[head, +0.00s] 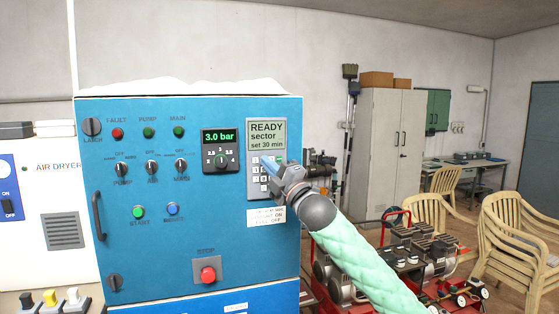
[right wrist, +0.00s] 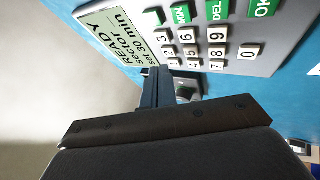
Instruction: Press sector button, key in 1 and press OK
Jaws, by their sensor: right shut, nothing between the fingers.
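The grey keypad panel (head: 253,180) is on the right of the blue cabinet front. Its display (head: 266,135) reads READY, sector, set 30 min. No sector label is readable on a key. My right gripper (head: 270,166) is shut and empty, its tips at the keypad; in the wrist view the fingers (right wrist: 157,75) are beside the 1 key (right wrist: 173,62). I cannot tell whether they touch. My left gripper is out of view.
A pressure dial unit (head: 220,151) reading 3.0 bar is left of the keypad. Lamps, switches and a red stop button (head: 208,274) share the cabinet front. Pumps (head: 400,255) and chairs (head: 515,235) stand to the right.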

